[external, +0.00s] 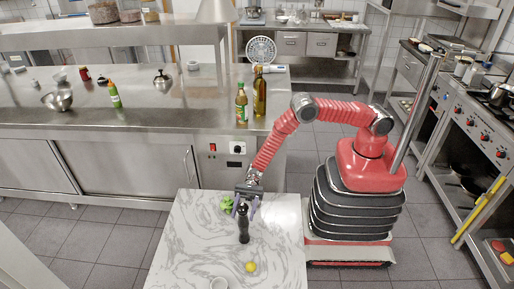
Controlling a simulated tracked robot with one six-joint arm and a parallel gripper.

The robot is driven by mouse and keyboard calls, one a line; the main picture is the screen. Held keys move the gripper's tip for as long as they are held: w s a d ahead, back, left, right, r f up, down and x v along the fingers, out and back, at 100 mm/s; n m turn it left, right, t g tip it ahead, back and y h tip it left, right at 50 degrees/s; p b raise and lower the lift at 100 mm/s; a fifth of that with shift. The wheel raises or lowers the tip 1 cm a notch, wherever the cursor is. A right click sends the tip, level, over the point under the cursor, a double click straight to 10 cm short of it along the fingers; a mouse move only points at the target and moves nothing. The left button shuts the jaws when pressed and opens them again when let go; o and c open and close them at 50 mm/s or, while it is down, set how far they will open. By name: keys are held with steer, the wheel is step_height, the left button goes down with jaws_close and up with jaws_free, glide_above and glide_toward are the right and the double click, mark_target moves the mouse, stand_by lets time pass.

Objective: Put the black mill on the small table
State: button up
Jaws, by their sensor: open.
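The black mill (243,229) stands upright on the small marble-topped table (190,240), right of the table's middle. My gripper (246,208) points down directly over the mill, with its fingers on either side of the mill's upper part. The jaws are open. I cannot tell whether either finger touches the mill. The mill's top is partly hidden by my gripper.
A green item (226,204) lies close to the left of my gripper on the table. A yellow ball-like item (250,267) and a white cup (218,283) are near the front. Two bottles (241,104) (259,95) stand on the steel counter (190,125) behind.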

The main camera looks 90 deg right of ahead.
steer(key=s+d, duration=0.1)
steer(key=d, duration=1)
steer(key=shift+s, duration=0.25)
steer(key=shift+d+r, duration=0.1)
steer(key=s+d+r+n+g+h, duration=0.25)
steer(key=s+r+n, duration=0.35)
steer(key=r, duration=0.4)
steer(key=s+d+r+n+g+h, duration=0.2)
steer(key=s+d+r+n+h, duration=0.25)
steer(key=s+r, duration=0.45)
steer(key=s+d+r+n+t+h, duration=0.3)
steer(key=s+d+r+n+h, duration=0.1)
steer(key=s+d, duration=0.4)
steer(key=s+d+r+n+t+h, duration=0.4)
steer(key=s+d, duration=0.5)
steer(key=d, duration=0.4)
step_height(320, 180, up, 3)
steer(key=n+h, duration=0.1)
steer(key=h, duration=0.1)
steer(key=shift+s+h, duration=0.3)
steer(key=shift+h, duration=0.1)
